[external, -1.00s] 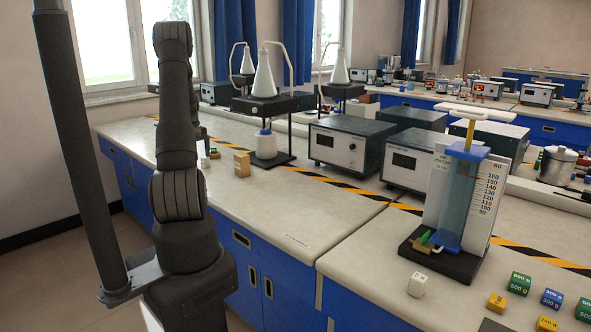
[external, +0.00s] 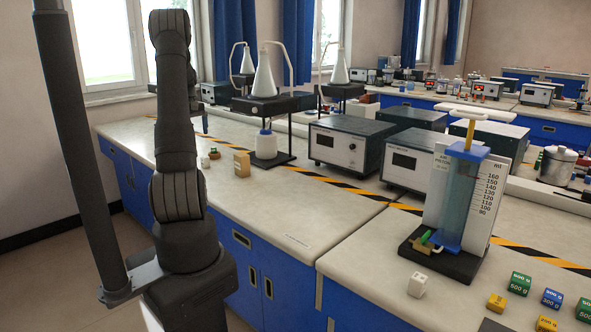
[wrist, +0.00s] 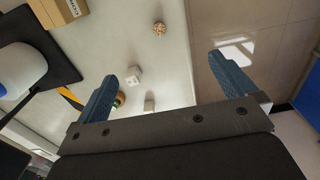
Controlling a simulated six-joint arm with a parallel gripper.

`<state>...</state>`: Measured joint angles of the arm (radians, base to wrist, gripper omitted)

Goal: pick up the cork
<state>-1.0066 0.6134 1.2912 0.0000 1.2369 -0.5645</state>
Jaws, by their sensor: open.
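A small round, brown, speckled piece (wrist: 159,28) lies on the pale bench top in the wrist view, close to the bench edge; it looks like the cork, though I cannot be sure. My gripper (wrist: 174,64) is open, its two blue fingers apart with nothing held between them. The speckled piece is beyond the fingertips, up and slightly left of the middle of the gap. In the external view my arm hides most of the gripper, and I cannot make out the cork there.
A tan block (external: 242,165) and a white bottle (external: 266,145) on a black stand are nearby. The bench edge drops to floor on the right in the wrist view.

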